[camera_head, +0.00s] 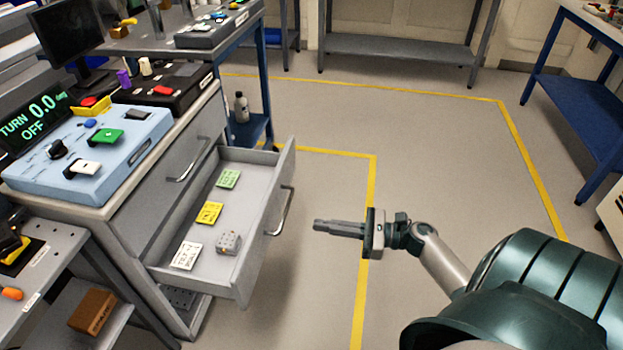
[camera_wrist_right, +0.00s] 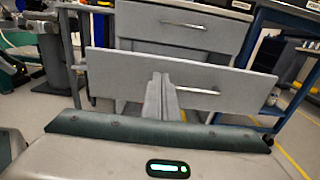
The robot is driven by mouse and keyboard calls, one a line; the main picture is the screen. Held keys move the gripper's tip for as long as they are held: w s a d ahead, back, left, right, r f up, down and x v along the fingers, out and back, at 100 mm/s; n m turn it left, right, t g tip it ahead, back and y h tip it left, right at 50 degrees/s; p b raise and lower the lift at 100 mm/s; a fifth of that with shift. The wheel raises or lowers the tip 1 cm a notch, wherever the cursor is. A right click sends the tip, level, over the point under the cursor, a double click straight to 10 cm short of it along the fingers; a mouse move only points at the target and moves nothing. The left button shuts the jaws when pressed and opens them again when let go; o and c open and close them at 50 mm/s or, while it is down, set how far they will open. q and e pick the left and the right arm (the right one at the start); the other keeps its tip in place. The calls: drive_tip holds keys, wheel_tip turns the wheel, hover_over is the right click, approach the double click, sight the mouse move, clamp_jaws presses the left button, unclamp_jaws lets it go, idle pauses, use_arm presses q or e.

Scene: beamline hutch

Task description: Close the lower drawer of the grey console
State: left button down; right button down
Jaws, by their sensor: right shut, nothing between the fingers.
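The grey console (camera_head: 125,215) stands at the left in the head view. Its lower drawer (camera_head: 262,240) is pulled well out, with a bar handle (camera_head: 281,212) on its front. Inside lie green, yellow and white labels and a small grey block (camera_head: 228,243). The upper drawer (camera_head: 178,172) is closed. My right gripper (camera_head: 318,225) is shut and empty, to the right of the drawer front and apart from it, pointing at it. In the right wrist view the closed fingers (camera_wrist_right: 160,80) point at the drawer front (camera_wrist_right: 125,78), left of the handle (camera_wrist_right: 197,91). My left gripper is not in view.
A light blue control box (camera_head: 95,150) and a black box (camera_head: 165,88) sit on the console top. A perforated table (camera_head: 60,265) stands at the lower left. A blue-framed bench (camera_head: 262,75) stands behind. The floor (camera_head: 320,275) right of the drawer is clear.

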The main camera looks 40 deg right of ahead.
sight(263, 216)
drive_tip(key=x, duration=1.3)
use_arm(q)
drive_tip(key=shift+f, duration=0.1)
use_arm(e)
drive_tip(key=shift+w+a+r, duration=0.1)
drive_tip(key=shift+w+a, duration=0.2)
drive_tip(key=x, duration=1.9)
drive_tip(key=shift+a, duration=0.15)
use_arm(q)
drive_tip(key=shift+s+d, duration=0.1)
use_arm(e)
drive_tip(key=shift+s, duration=0.1)
